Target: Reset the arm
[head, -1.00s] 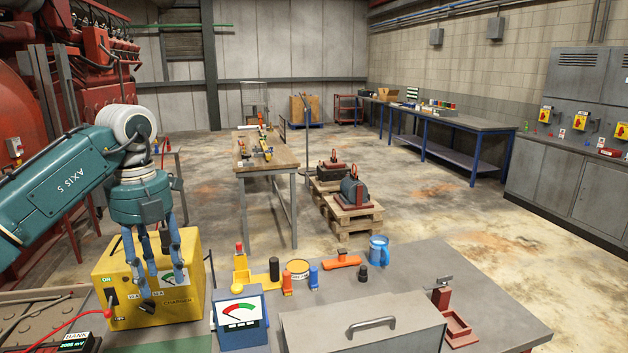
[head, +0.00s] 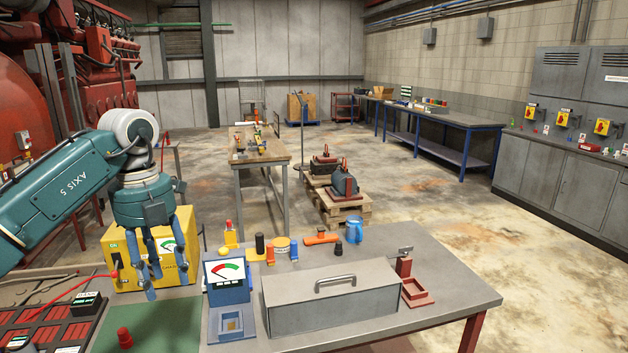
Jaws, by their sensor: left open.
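My left arm (head: 62,192) is a teal arm marked AXIS 5 and comes in from the left. Its gripper (head: 165,288) points down with its blue-grey fingers spread and nothing between them. The gripper hangs in front of the yellow charger box (head: 119,247) and hides part of its front. My right gripper is out of the picture.
A grey lidded box (head: 290,298) stands mid-bench, with a blue meter (head: 226,278) left of it. Small tools, a blue mug (head: 354,230) and a red vise-like stand (head: 415,291) sit nearby. A green mat (head: 170,325) lies front left. The right bench end is clear.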

